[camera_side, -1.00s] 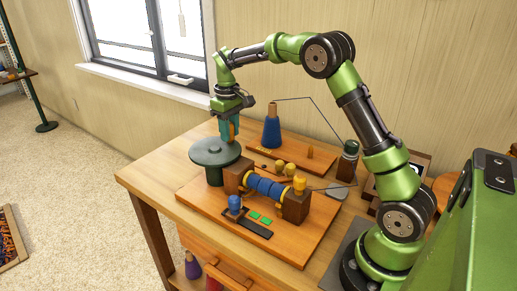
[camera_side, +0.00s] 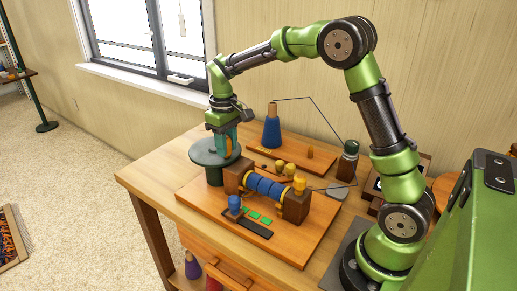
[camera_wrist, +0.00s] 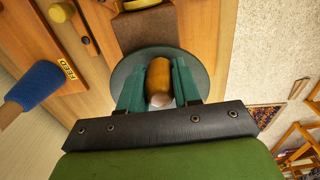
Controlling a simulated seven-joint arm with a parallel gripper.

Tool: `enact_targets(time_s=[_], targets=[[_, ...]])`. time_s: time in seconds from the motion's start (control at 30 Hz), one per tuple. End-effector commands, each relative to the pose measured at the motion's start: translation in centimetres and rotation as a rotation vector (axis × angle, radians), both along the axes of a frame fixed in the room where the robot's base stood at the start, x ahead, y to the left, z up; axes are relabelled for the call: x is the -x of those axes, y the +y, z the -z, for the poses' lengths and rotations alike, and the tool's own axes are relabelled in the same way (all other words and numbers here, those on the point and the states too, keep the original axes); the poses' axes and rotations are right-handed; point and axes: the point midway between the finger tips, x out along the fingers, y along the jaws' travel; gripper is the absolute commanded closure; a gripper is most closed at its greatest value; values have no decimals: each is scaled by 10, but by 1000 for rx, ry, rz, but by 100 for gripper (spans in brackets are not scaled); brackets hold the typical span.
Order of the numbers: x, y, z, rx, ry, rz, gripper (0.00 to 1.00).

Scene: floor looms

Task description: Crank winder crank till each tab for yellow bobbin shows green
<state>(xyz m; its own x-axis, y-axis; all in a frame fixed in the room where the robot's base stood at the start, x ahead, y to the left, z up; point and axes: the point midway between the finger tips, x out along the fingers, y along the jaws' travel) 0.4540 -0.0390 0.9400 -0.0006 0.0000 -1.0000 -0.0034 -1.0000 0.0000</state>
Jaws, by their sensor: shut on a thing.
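The winder has a dark green crank disc (camera_side: 208,154) at the left of its wooden base. My gripper (camera_side: 224,146) points down over the disc, its teal fingers shut on the upright wooden crank handle (camera_wrist: 158,76), which stands between them in the wrist view. A spool wound in blue (camera_side: 266,187) lies between two dark wooden blocks. A row of small tabs (camera_side: 254,215) on the base shows three green ones. A blue peg (camera_side: 235,203) stands at the left end of the tabs.
A blue cone (camera_side: 271,133) stands on a feed board behind, marked FEED (camera_wrist: 70,67) in the wrist view. A thin bent wire arm runs from the cone to a dark post (camera_side: 348,160). The table's left corner (camera_side: 135,175) is clear.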

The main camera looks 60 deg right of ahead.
Motion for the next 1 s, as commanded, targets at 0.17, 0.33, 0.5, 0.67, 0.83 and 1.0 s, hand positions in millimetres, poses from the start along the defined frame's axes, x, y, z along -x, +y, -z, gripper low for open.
enact_targets(time_s=[0.17, 0.33, 0.5, 0.67, 0.83, 1.0], targets=[[-1, 3, 0, 0, 0, -2, 45], [-1, 3, 0, 0, 0, -3, 34], [-1, 3, 0, 0, -1, -3, 34], [-1, 3, -11, 1, -3, -4, 34], [-1, 3, -28, 0, -3, -3, 34], [-1, 3, -46, 0, -4, -3, 34]])
